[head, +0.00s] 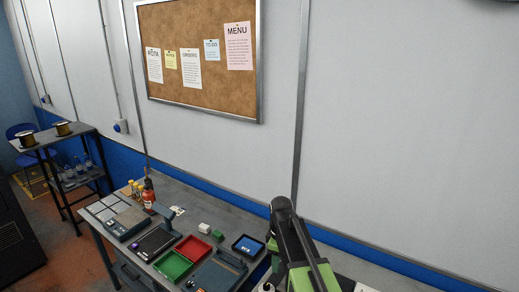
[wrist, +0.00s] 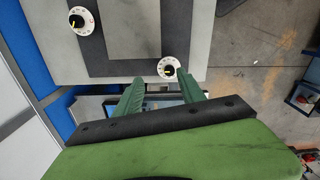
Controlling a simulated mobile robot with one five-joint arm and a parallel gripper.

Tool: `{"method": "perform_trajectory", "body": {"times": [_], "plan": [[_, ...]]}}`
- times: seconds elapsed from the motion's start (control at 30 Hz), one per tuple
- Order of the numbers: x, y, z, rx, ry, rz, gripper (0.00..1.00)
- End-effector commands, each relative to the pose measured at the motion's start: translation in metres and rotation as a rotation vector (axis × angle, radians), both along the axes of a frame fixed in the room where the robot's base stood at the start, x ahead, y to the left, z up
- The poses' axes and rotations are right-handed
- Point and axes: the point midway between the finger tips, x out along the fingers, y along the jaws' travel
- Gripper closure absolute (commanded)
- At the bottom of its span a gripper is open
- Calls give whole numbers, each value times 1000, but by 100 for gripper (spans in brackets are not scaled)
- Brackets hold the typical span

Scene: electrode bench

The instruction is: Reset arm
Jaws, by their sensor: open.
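My gripper (wrist: 162,98) shows in the wrist view with its two green fingers apart and nothing between them. Beyond the fingertips is a grey surface (wrist: 120,67) with a dark square outline. Two round white dials lie on it, one at the upper left (wrist: 81,20) and one just past the fingertips (wrist: 167,68). I cannot tell how far the fingers are from the near dial. In the head view my green and black arm is raised at the bottom middle, and the gripper's fingers cannot be made out there.
In the head view the bench holds a red tray (head: 191,247), a green tray (head: 171,265), a dark tray with blue contents (head: 248,245) and a red bottle (head: 149,195). A shelf rack (head: 75,165) stands at the left. A cork board (head: 200,55) hangs on the wall.

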Motion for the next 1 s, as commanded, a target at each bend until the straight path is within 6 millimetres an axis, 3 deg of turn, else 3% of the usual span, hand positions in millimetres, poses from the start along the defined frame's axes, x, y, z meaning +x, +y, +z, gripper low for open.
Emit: {"method": "perform_trajectory", "body": {"times": [0.03, 0.17, 0.3, 0.43, 0.6, 0.73, 1.0], "plan": [[-13, -20, -41, 0, 0, -29, 53], [-46, -59, -80, 1, 1, -209, 53], [-88, -91, -113, 1, 1, -544, 53], [-113, -98, -112, 2, 2, -830, 53], [-122, -98, -108, 1, 2, -1093, 53], [-120, -97, -108, 1, 2, -1179, 53], [-120, -97, -109, 2, 2, -1185, 53]]}}
